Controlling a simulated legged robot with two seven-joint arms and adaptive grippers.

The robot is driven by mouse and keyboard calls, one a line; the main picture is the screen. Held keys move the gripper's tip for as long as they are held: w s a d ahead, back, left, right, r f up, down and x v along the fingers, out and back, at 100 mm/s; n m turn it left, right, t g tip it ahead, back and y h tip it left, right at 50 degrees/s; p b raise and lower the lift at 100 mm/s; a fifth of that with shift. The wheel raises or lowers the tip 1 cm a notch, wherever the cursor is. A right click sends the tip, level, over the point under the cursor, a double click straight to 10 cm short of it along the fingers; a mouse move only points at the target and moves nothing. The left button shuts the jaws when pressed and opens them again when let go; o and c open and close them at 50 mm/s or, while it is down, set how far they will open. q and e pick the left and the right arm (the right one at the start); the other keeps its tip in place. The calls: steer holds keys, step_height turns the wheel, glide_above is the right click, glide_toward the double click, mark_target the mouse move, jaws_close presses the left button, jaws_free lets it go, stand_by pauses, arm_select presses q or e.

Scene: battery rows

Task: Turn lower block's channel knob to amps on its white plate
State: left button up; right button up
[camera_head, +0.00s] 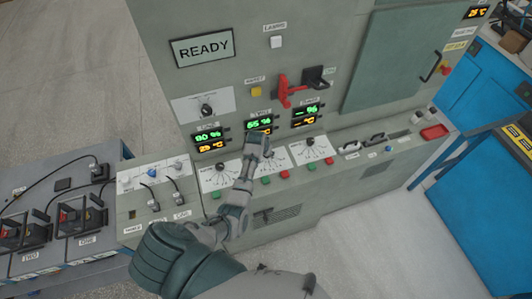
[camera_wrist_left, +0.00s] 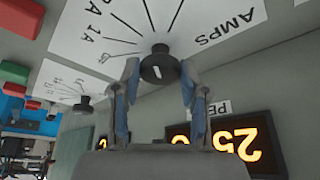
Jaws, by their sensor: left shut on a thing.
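My left gripper (camera_head: 257,143) is at the middle plate of the lower row on the grey cabinet. In the left wrist view the left gripper (camera_wrist_left: 159,75) has its two fingers on either side of a dark round knob (camera_wrist_left: 158,66), shut on it. The knob has a short white mark; which label it points at is unclear. It sits at the edge of a white plate (camera_wrist_left: 85,35) with black lines, AMPS at the right and 1A at the left. In the head view the hand hides the knob. My right gripper is not in view.
An orange display (camera_wrist_left: 235,143) is close to the fingers. A neighbouring knob (camera_wrist_left: 83,104) is on another white plate. In the head view, a red handle (camera_head: 284,90) is above the hand, and a plate with a knob (camera_head: 206,110) is up to its left.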

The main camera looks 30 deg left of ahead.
arm_select(q)
steer(key=shift+w+r, duration=0.2)
steer(key=shift+r, duration=0.05)
steer(key=o, duration=1)
steer(key=shift+o, duration=0.6)
steer(key=shift+w+f, duration=0.1)
steer(key=shift+f, duration=0.15)
steer(key=v, duration=1.1)
steer(key=shift+r, duration=0.35)
steer(key=shift+s+a, duration=0.1)
steer(key=shift+s, duration=0.2)
